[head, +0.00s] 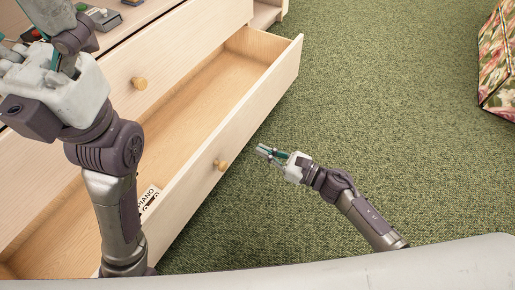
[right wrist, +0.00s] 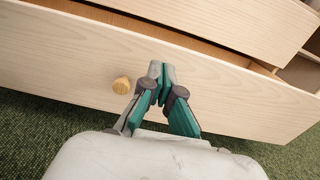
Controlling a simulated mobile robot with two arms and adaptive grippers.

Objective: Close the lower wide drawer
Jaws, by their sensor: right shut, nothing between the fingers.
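The lower wide drawer (head: 245,128) of a pale wooden dresser is pulled well out in the head view. A round wooden knob (head: 221,165) sits on its front. My right gripper (head: 262,150) is shut and empty, just in front of the drawer front, a little beyond the knob. In the right wrist view the shut fingers (right wrist: 162,72) point at the drawer front (right wrist: 220,97), to the right of the knob (right wrist: 121,86). Contact with the front cannot be told. My left arm (head: 105,150) rises over the drawer's near end; its fingertips are not clearly visible.
The upper drawer (head: 175,50) with its own knob (head: 139,83) is shut above. A dark-lettered item (head: 149,197) lies in the lower drawer near my left arm. Small objects (head: 104,17) stand on the dresser top. A floral box (head: 497,65) stands far right; green carpet between is clear.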

